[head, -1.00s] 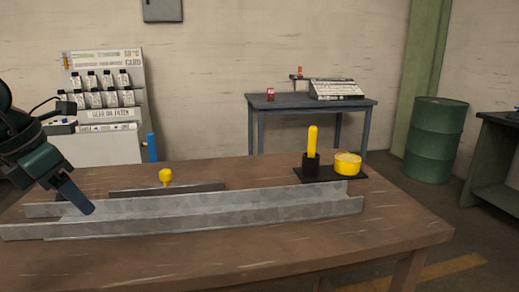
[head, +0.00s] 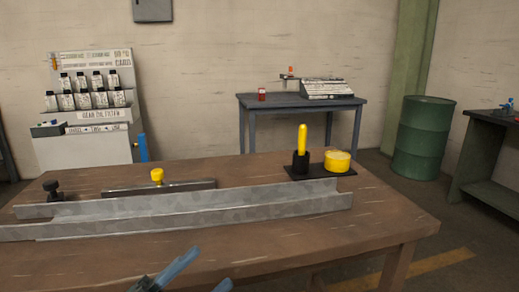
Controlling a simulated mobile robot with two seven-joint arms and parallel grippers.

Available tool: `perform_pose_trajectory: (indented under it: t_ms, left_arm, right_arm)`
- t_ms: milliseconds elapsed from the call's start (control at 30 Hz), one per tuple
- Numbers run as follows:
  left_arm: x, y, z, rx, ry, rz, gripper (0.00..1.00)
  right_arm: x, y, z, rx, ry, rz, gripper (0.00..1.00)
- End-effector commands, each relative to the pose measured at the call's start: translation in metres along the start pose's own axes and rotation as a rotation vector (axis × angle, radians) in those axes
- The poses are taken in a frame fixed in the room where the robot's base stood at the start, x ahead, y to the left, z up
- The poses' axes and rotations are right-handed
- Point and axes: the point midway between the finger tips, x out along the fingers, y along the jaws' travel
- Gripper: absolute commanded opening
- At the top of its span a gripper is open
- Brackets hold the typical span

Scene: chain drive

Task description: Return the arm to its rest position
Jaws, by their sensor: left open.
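My left gripper (head: 208,268) is at the bottom edge of the head view, in front of the table's near side. Its two blue-grey fingers are apart with nothing between them. Most of its body and arm are cut off by the frame. My right gripper is not in view.
Long grey metal channels (head: 190,217) lie across the wooden table (head: 385,222). Behind them are a dark bar with a yellow knob (head: 157,175) and a black knob (head: 52,187). A black tray (head: 345,173) holds a yellow-handled tool (head: 302,139) and a yellow round container (head: 338,160). The table's front right is clear.

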Motion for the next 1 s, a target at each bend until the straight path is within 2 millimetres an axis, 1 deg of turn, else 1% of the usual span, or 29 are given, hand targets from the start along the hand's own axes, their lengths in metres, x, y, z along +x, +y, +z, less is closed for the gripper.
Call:
perform_pose_trajectory:
  t_ms: [33,133,200,300,467,600,667,700,733,833,900,1000]
  left_arm:
    - [-0.016,0.010,0.011,-0.129,-0.135,-0.056,0.55]
    - [-0.050,0.031,0.032,-0.358,-0.392,-0.136,0.55]
    - [-0.075,0.049,0.042,-0.492,-0.543,-0.169,0.55]
    - [-0.107,0.075,0.046,-0.652,-0.720,-0.197,0.55]
    - [-0.152,0.114,0.040,-0.862,-0.947,-0.217,0.55]
    - [-0.186,0.145,0.025,-1.027,-1.116,-0.221,0.55]
    - [-0.199,0.157,0.016,-1.096,-1.182,-0.221,0.55]
    - [-0.189,0.145,0.016,-1.076,-1.178,-0.212,0.55]
    - [-0.187,0.143,0.016,-1.071,-1.182,-0.207,0.55]
    - [-0.184,0.139,0.014,-1.064,-1.208,-0.190,0.55]
    - [-0.182,0.136,0.013,-1.059,-1.227,-0.177,0.55]
    - [-0.179,0.131,0.011,-1.051,-1.258,-0.157,0.55]
  right_arm:
    - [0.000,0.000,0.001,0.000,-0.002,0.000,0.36]
    - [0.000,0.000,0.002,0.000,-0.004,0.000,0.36]
    - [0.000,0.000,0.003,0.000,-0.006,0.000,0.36]
    - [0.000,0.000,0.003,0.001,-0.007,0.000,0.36]
    - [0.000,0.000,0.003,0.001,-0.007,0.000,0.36]
    - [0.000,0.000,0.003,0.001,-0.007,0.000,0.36]
    - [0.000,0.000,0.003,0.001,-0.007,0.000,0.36]
    - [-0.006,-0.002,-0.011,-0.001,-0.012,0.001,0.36]
    - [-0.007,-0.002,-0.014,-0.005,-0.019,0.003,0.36]
    - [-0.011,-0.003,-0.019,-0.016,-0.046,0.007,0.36]
    - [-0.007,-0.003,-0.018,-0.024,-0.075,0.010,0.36]
    - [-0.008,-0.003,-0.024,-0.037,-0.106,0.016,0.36]
